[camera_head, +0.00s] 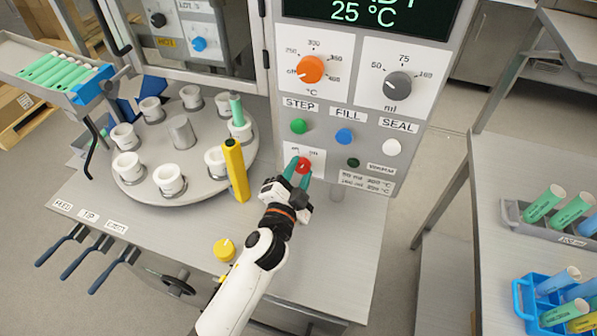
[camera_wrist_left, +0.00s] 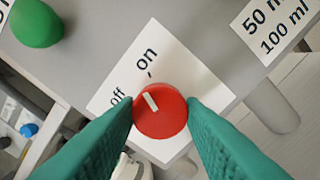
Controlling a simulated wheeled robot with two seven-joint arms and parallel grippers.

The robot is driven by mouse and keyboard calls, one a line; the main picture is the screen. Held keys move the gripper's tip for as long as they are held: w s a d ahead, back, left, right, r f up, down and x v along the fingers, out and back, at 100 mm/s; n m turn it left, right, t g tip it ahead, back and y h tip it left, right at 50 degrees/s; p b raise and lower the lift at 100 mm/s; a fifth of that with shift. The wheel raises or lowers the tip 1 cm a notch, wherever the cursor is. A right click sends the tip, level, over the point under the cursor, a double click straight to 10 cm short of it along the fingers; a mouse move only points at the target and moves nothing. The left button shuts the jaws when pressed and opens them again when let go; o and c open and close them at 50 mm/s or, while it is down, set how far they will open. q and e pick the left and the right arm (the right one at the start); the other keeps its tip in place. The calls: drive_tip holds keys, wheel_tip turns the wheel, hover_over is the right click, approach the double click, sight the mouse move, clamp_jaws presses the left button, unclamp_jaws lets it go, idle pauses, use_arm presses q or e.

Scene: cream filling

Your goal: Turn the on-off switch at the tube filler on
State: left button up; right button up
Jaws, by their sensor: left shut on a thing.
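The on-off switch is a red round knob (camera_head: 304,165) on the front panel of the tube filler (camera_head: 345,130), low on its left side. The knob's white mark points up-left there, roughly between the two words. My left gripper (camera_head: 298,170) is at the panel, with its green fingers on both sides of the knob. It is shut on the knob, and its fingers also show in the left wrist view (camera_wrist_left: 162,125). My right gripper is not in view.
Green (camera_head: 299,126), blue (camera_head: 345,136) and white (camera_head: 391,147) buttons sit above and beside the knob. A yellow post (camera_head: 236,170) stands left of my gripper, by the round turntable (camera_head: 200,180) with several cups. A side table (camera_head: 510,255) with tube racks stands right.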

use_arm(q)
drive_tip(key=shift+m, duration=1)
drive_tip(key=o, duration=1)
drive_tip(key=b+v, duration=0.2)
drive_tip(key=v, duration=1)
drive_tip(key=shift+b, duration=0.35)
